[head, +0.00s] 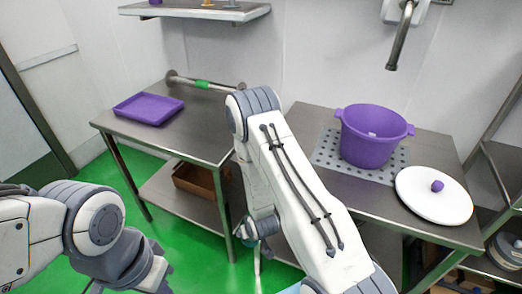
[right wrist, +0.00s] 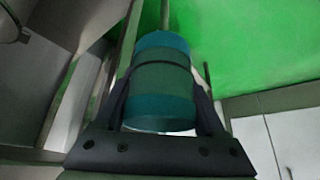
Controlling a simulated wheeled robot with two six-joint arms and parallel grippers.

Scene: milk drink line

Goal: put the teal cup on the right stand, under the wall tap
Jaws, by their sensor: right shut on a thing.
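In the right wrist view my right gripper (right wrist: 163,95) is shut around the teal cup (right wrist: 163,80), its dark fingers on either side. The cup's near end faces the camera, with green floor behind it. The wall tap (head: 400,38) hangs at the upper right. Below it is the right steel stand (head: 425,147), with a perforated plate (head: 327,152) carrying a purple pot (head: 367,137). My left gripper (head: 150,272) is at the lower left, partly cut off; its jaws are unclear.
A white lid (head: 434,195) with a purple knob lies right of the pot. The left steel table (head: 196,130) holds a purple tray (head: 148,109) and a rail with a green band (head: 203,85). A brown box (head: 198,180) sits on its lower shelf. Green floor is open between.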

